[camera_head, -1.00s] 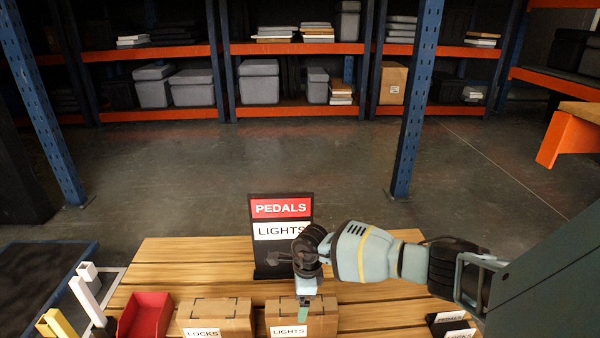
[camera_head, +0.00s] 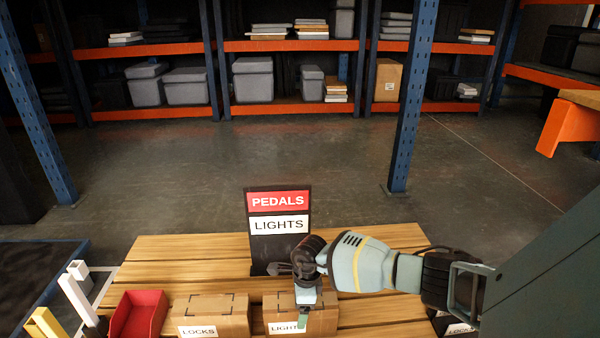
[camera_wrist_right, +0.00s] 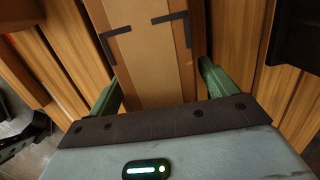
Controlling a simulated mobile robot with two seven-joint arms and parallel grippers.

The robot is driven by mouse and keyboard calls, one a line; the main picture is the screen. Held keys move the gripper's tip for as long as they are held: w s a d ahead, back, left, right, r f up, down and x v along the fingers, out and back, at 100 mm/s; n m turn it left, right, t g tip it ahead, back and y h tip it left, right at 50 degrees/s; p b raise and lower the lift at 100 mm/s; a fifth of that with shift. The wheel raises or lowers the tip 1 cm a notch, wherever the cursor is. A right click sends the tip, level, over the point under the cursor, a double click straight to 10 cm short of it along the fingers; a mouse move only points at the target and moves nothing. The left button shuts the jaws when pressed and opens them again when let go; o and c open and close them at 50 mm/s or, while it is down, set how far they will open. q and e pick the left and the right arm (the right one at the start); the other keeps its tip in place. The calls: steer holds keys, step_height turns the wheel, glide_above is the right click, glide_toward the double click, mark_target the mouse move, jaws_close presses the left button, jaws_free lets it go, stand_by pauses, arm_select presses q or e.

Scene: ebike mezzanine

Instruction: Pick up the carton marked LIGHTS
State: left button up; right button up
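The carton marked LIGHTS (camera_head: 325,320) is a brown box on the slatted wooden table, at the bottom centre of the head view. Its white label is partly covered by one finger of my right gripper (camera_head: 304,312), which reaches down in front of the carton. In the right wrist view, the carton's top (camera_wrist_right: 152,62) with black corner marks lies between the two green fingers of the right gripper (camera_wrist_right: 160,88). The fingers are spread wide, one on each side, and firm contact does not show. My left gripper is not in view.
The LOCKS carton (camera_head: 212,315) stands close on the left, with a red bin (camera_head: 139,314) beyond it. A sign reading PEDALS and LIGHTS (camera_head: 279,232) stands behind the LIGHTS carton. Several loose slats of the table (camera_head: 190,250) are clear at the back.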

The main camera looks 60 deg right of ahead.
steer(key=c, duration=1.2)
steer(key=shift+r, duration=0.1)
steer(key=c, duration=0.4)
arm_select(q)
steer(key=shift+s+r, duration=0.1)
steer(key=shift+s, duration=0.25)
arm_select(e)
steer(key=shift+o, duration=0.2)
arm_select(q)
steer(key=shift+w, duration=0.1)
arm_select(e)
steer(key=shift+w+r, duration=0.1)
steer(key=shift+r, duration=0.05)
